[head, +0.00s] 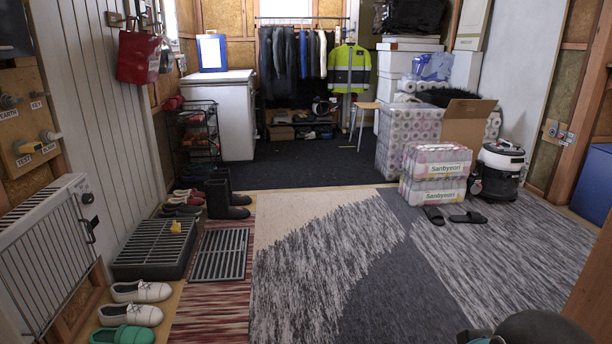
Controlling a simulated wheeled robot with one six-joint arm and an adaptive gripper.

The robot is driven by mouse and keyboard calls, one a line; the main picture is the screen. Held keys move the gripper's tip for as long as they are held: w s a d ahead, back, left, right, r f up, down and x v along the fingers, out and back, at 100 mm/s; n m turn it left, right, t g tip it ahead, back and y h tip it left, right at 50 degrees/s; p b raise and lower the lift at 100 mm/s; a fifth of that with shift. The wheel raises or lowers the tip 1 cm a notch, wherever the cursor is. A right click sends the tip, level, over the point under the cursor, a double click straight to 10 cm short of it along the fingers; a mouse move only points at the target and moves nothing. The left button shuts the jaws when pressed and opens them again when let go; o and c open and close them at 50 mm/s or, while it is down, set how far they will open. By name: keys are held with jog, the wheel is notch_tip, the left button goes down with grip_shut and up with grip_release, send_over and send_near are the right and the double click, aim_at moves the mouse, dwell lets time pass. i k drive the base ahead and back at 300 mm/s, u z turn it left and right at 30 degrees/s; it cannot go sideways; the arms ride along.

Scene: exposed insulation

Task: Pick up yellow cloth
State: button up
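A small yellow thing (176,226), which looks like the yellow cloth, lies crumpled on top of the dark slatted box (150,262) at the left. It is small in the picture and its folds are hard to make out. Nothing covers it. My gripper's fingers do not show. A dark rounded part at the bottom right edge appears to belong to my arm, far to the right of the yellow thing and closer to the camera.
White shoes (141,291) and green shoes (123,335) stand before the box. A grey grate (221,255) lies right of it; black boots (226,199) stand behind. A white heater (48,250) lines the left wall. The patterned rug (330,250) is largely clear.

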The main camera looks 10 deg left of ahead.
aim_at(175, 228)
jog(key=u, duration=0.05)
jog(key=i, duration=1.85)
jog(key=u, duration=0.85)
jog(key=i, duration=1.9)
jog(key=u, duration=1.25)
jog(key=i, duration=0.75)
jog(key=u, duration=0.15)
